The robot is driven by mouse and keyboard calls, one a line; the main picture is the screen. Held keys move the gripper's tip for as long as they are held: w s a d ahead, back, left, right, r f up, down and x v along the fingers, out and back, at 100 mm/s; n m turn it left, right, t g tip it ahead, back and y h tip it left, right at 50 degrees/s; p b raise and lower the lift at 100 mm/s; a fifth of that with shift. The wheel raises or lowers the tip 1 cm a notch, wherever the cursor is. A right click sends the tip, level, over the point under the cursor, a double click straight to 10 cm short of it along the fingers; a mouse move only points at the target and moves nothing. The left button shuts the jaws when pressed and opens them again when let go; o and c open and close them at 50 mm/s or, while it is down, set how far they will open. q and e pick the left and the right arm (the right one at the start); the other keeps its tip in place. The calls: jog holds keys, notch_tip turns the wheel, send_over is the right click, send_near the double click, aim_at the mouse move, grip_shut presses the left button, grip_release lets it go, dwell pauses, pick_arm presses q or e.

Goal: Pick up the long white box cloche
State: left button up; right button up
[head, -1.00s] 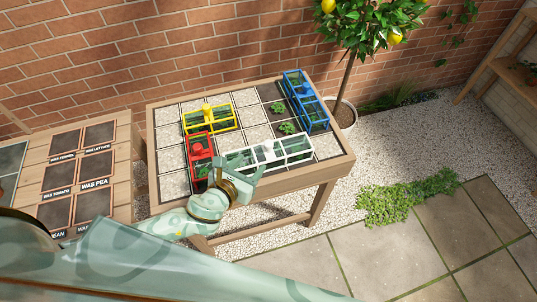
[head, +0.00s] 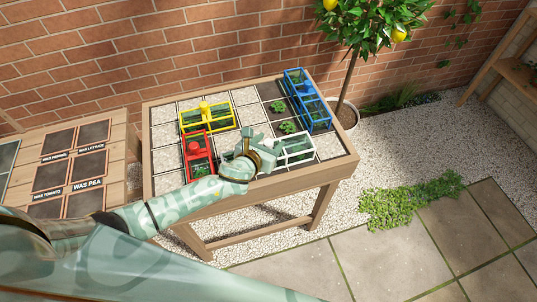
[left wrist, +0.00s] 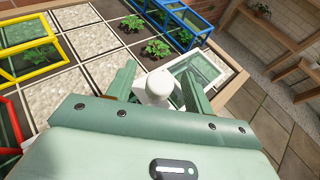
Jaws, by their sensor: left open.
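The long white box cloche (head: 296,149) lies near the front edge of the potting table, its left part hidden behind my left gripper in the head view. In the left wrist view its white knob (left wrist: 158,86) shows between my fingers, and its white frame and clear panes (left wrist: 201,72) reach out to the right. My left gripper (head: 258,148) is over the cloche, open, with a finger on each side of the knob in the left wrist view (left wrist: 160,88). I cannot tell whether the fingers touch the knob. My right gripper is not in view.
A red cloche (head: 198,166) stands close to the left, a yellow one (head: 208,117) behind it, and a blue one (head: 307,100) at the back right. Green seedlings (head: 287,127) grow in open dark squares behind the white cloche. Pale gravel squares (head: 168,159) lie at the left.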

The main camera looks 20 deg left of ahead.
pick_arm(q)
grip_shut()
jog(key=shift+r, duration=0.1)
